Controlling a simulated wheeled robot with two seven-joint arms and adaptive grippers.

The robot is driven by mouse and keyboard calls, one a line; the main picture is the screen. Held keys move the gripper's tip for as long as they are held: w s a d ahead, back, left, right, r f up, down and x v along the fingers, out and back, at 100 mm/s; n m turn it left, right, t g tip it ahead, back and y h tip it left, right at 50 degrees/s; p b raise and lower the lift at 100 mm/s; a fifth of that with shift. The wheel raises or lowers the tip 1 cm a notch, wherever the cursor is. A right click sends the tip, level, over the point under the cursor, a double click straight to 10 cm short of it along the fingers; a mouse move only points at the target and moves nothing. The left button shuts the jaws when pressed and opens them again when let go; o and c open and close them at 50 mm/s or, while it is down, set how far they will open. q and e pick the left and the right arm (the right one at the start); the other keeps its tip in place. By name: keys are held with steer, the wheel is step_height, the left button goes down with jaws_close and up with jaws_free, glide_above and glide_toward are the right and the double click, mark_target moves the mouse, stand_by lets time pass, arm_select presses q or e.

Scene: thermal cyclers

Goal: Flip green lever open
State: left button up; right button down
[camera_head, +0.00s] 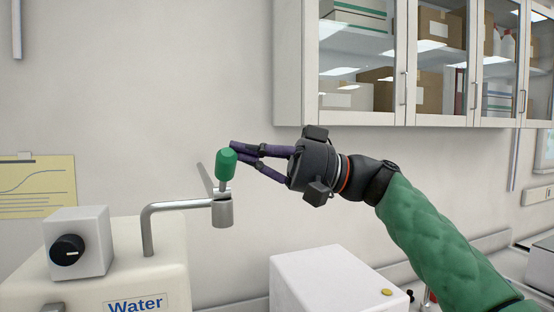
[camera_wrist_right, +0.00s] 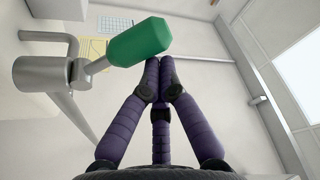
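The green lever (camera_head: 226,164) stands upright on top of a metal tap (camera_head: 222,208), whose pipe rises from a white unit labelled "Water" (camera_head: 134,305). My right gripper (camera_head: 235,149) comes in from the right, with its purple fingertips at the lever's right side. In the right wrist view, the fingertips (camera_wrist_right: 160,64) are together with nothing visible between them. The green lever (camera_wrist_right: 140,42) lies just beyond and to the left of the tips there. I cannot tell whether they touch it. My left gripper is in neither view.
A white box with a black knob (camera_head: 67,249) sits on the water unit. A white device (camera_head: 335,280) stands below my right arm. Wall cabinets (camera_head: 360,115) with glass doors hang above the arm. A yellow chart (camera_head: 38,186) is on the wall at left.

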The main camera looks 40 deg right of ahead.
steer(key=v, duration=1.1)
steer(key=shift+d, duration=0.2)
stand_by(0.4)
